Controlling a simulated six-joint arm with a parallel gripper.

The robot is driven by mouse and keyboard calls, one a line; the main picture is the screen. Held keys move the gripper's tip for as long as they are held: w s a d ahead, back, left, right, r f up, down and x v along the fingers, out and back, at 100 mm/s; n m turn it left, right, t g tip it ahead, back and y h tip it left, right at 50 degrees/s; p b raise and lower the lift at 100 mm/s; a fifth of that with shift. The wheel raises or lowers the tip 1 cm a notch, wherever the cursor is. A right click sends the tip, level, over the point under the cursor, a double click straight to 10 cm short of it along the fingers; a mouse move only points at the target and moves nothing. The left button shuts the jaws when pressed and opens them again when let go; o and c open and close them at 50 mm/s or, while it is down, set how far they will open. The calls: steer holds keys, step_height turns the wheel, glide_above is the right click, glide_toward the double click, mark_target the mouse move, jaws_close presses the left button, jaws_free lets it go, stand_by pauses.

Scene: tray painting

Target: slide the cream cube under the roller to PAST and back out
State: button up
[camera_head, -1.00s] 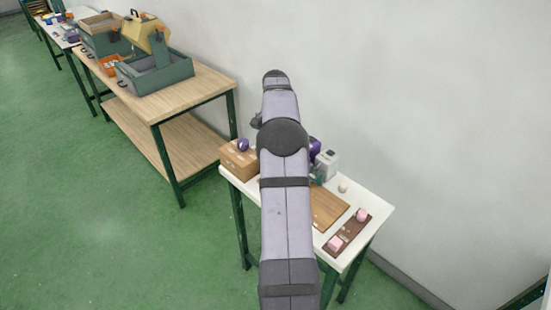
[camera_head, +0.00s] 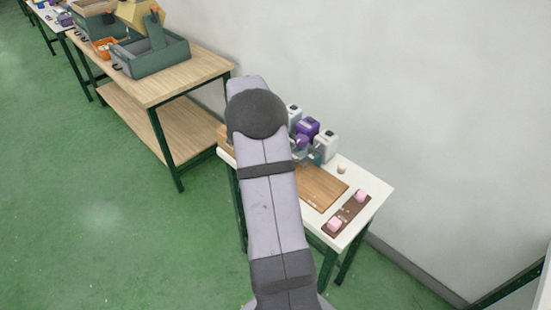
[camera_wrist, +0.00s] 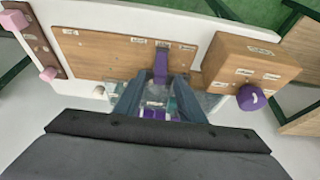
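A small cream piece (camera_head: 341,169) stands on the white table to the right of the roller unit; it looks like the cream cube, though its shape is too small to be sure. A similar pale piece (camera_wrist: 98,91) shows in the wrist view, left of my fingers. The roller unit has a purple middle (camera_head: 307,127) between pale grey blocks; its roller and PAST mark cannot be made out. My gripper (camera_wrist: 160,80) points at the unit, its two dark fingers apart on either side of a purple bar (camera_wrist: 161,62), with no clear contact. My arm hides the gripper in the head view.
A wooden board (camera_head: 322,187) with labels lies in front of the unit. A brown strip (camera_head: 349,211) carries pink cubes (camera_head: 334,225). A wooden box (camera_wrist: 246,62) with a purple knob (camera_wrist: 252,97) stands at the other end. The wall is close behind the table.

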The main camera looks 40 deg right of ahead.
steer(key=shift+d+f, duration=0.1)
steer(key=shift+f, duration=0.05)
steer(key=shift+p+x, duration=1.35)
steer(key=shift+x, duration=2.15)
jaws_close()
